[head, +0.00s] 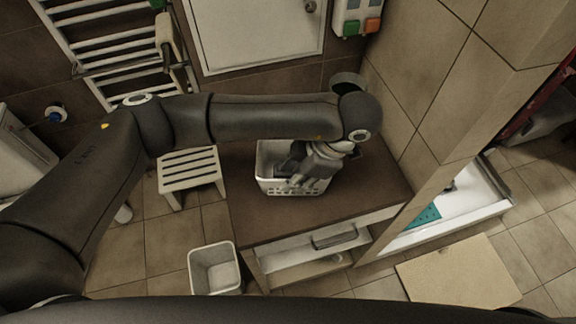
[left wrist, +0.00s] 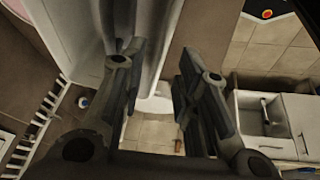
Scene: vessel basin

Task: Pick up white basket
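The white basket (head: 312,187) with slotted sides stands upright on the brown cabinet top (head: 255,222) in the head view. My left gripper (head: 298,179) reaches down over the basket's right part, with its fingers at the basket opening and near wall. It hides part of the basket's inside and right rim. In the left wrist view, the two fingers of the left gripper (left wrist: 160,58) stand apart. A pale strip shows between them, but I cannot tell whether it is the basket's wall. My right gripper is not in view.
A slatted stool (head: 190,168) stands left of the cabinet, and a white bin (head: 214,270) stands on the floor in front. Tiled walls bound the right and back. The cabinet top's front left is clear.

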